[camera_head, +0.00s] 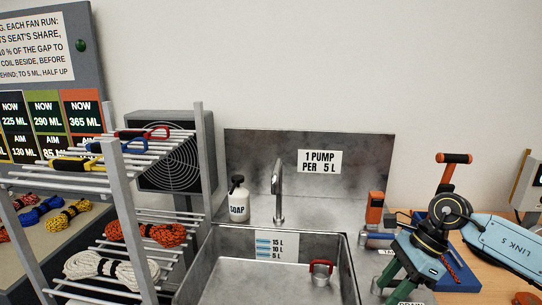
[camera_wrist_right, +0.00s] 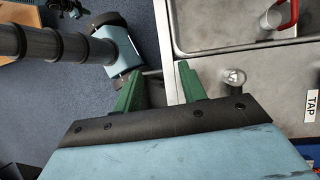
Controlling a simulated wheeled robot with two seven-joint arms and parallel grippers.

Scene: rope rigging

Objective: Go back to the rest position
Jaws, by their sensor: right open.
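My right gripper (camera_head: 388,288) is at the lower right of the head view, pointing down beside the right side of the sink. Its two green fingers also show in the right wrist view (camera_wrist_right: 157,82), spread apart with nothing between them. They are over the edge of the metal counter, near a round metal knob (camera_wrist_right: 235,77). My left gripper is not in view.
A steel sink (camera_head: 205,270) holds a red-handled cup (camera_head: 321,272). A soap bottle (camera_head: 238,202) and faucet (camera_head: 278,190) stand behind it. A rack (camera_head: 128,200) with rope coils stands left. A wooden table (camera_head: 478,262) is at right.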

